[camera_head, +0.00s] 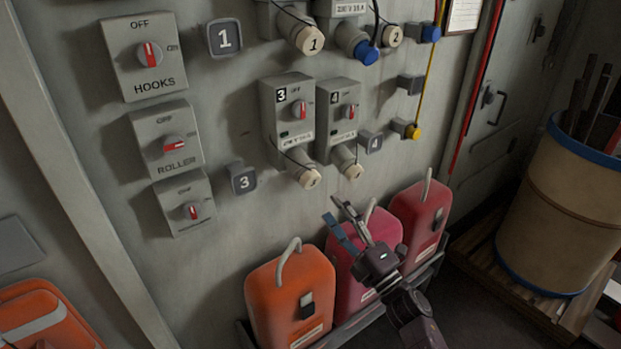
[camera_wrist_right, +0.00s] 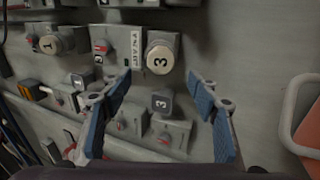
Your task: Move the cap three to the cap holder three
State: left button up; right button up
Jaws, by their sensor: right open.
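Cap three (camera_head: 309,178) is a round cream cap marked 3. It sits on the socket under the grey switch box numbered 3 (camera_head: 281,108), with a thin dark cord by it. In the right wrist view cap three (camera_wrist_right: 160,59) faces me, beyond and between the fingertips. Cap holder three (camera_head: 243,179) is a dark grey block marked 3 on the wall, left of the cap; it also shows below the cap in the wrist view (camera_wrist_right: 162,103). My right gripper (camera_head: 339,216) is open and empty, below and right of cap three, apart from it. My left gripper is out of view.
Box 4 (camera_head: 339,112) with its capped socket (camera_head: 347,163) stands close right of box 3. Orange (camera_head: 290,297) and red canisters (camera_head: 418,215) stand below, near my right arm. HOOKS (camera_head: 144,55) and ROLLER (camera_head: 166,140) switches are at left. A barrel (camera_head: 565,205) stands right.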

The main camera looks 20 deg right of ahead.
aim_at(313, 183)
jog(key=shift+w, duration=0.1)
jog(key=x, duration=0.7)
jog(key=shift+b+x, duration=0.35)
jog(key=shift+x, duration=0.55)
dwell(0.7)
jog(key=shift+c, duration=0.3)
